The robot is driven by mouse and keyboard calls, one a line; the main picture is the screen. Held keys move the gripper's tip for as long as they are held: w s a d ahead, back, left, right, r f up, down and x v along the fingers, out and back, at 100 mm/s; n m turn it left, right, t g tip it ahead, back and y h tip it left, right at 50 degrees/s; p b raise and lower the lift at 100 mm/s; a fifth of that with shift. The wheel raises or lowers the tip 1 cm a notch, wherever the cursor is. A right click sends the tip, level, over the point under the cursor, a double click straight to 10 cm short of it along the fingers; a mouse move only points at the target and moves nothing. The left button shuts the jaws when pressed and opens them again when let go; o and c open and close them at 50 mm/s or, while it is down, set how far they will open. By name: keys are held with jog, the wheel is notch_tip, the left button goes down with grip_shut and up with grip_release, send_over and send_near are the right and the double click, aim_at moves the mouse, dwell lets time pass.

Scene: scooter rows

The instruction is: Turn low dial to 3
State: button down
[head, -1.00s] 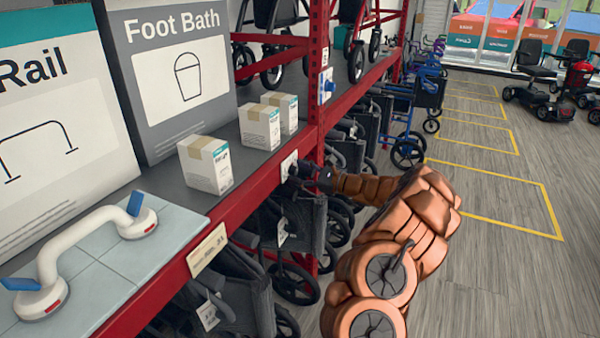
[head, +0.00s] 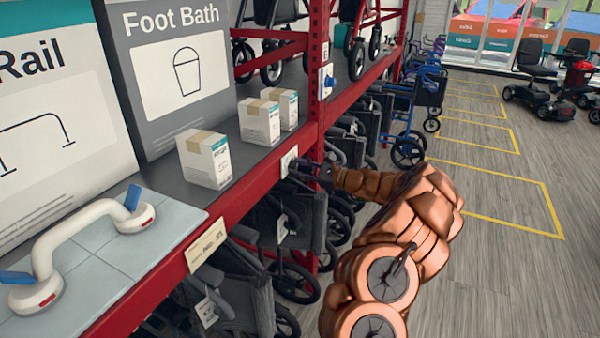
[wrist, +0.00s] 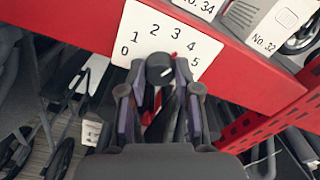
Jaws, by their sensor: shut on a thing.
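The low dial is a dark round knob (wrist: 160,68) on a white plate (wrist: 206,47) numbered 0 to 5, fixed to the red shelf edge. A small red mark shows on the plate just below the 3. My gripper (wrist: 160,82) is shut on the knob, one finger on each side, in the wrist view. In the head view my gripper (head: 305,172) reaches the white plate (head: 289,161) from the right and hides the knob.
A second dial (head: 326,82) with blue sits higher on the red upright. Small boxes (head: 204,158) and a white grab rail (head: 75,230) stand on the shelf. Folded wheelchairs (head: 290,225) fill the space below. The floor (head: 490,230) to the right is open.

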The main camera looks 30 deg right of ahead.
jog(key=n+b, duration=0.1)
jog(key=b, duration=0.1)
jog(key=n+b, duration=0.2)
jog(key=b, duration=0.1)
jog(key=shift+f, duration=0.3)
jog(key=b, duration=0.1)
jog(key=n+b, duration=0.1)
jog(key=shift+r+n+b, duration=0.25)
jog(key=shift+n+b, duration=0.05)
jog(key=shift+r, duration=0.1)
jog(key=c, duration=0.8)
grip_release()
jog(key=shift+s+d, duration=0.1)
jog(key=v, duration=1.1)
jog(key=shift+s+d, duration=0.2)
jog(key=shift+s, duration=0.1)
